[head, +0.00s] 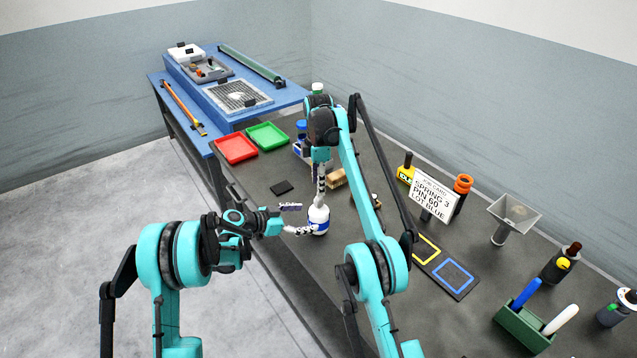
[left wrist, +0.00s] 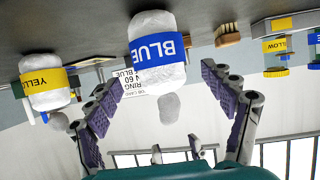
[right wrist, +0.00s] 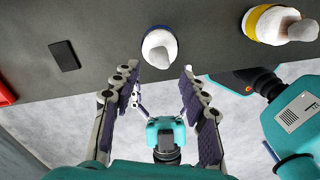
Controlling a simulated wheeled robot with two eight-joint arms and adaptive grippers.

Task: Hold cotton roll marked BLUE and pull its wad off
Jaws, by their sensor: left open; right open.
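The cotton roll marked BLUE (head: 318,221) stands upright on the dark table, white with a blue band. In the left wrist view, the roll (left wrist: 155,75) appears upside down, its label readable and its rounded wad (left wrist: 170,108) at the top end. My left gripper (head: 296,218) is open and level beside the roll, its fingers pointing at it; I cannot tell whether they touch it. My right gripper (head: 320,192) is open and points down above the roll. In the right wrist view, the wad (right wrist: 158,54) shows just beyond and between its open fingers.
A yellow-banded roll (left wrist: 45,85) stands nearby, mostly hidden in the head view. A brush (head: 337,178), a dark pad (head: 282,187), red (head: 236,148) and green (head: 268,135) trays and a lot sign (head: 432,193) surround the spot. The table's front edge is close.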

